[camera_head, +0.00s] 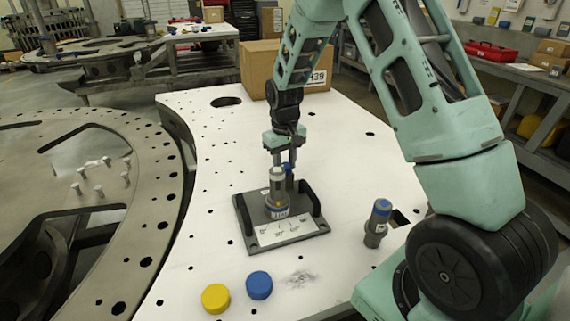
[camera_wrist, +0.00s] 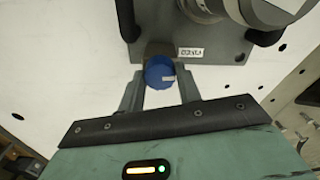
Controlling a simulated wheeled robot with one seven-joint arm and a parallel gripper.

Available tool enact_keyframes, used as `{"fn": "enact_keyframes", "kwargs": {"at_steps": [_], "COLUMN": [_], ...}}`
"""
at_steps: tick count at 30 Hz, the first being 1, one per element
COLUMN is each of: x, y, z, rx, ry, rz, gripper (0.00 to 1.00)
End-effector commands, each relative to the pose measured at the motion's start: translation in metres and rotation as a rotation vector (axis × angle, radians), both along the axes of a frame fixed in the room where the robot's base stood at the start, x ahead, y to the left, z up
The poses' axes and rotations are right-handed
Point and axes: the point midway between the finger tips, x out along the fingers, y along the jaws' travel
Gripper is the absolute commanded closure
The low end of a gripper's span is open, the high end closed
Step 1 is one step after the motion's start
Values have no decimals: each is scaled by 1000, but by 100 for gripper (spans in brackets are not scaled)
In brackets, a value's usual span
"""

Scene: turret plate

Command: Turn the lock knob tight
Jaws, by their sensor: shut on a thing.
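In the head view my gripper (camera_head: 284,158) points down at the far side of the base plate (camera_head: 245,228), where the knob is mostly hidden behind a cylinder. This grey and blue-ringed cylinder (camera_head: 277,195) stands upright on the plate between two black handles. The knob's underside is hidden.
The plate lies on a white perforated table (camera_head: 205,140). A yellow cap (camera_head: 215,298) and a blue cap (camera_head: 259,285) lie at the front. A second grey cylinder with a blue top (camera_head: 378,222) stands to the right. A cardboard box (camera_head: 257,68) sits behind.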

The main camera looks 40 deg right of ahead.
Motion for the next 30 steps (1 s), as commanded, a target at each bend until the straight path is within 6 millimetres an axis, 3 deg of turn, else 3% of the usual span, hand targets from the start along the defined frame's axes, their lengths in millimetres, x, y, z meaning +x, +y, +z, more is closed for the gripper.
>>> {"fn": "enact_keyframes", "kwargs": {"at_steps": [23,24,25,30], "x": [0,0,0,0], "y": [-1,-1,-1,0], "z": [1,1,1,1], "rx": [0,0,0,0], "ry": [-1,-1,-1,0], "rz": [-96,-96,-96,-95], "gripper": [89,55,47,44]}}
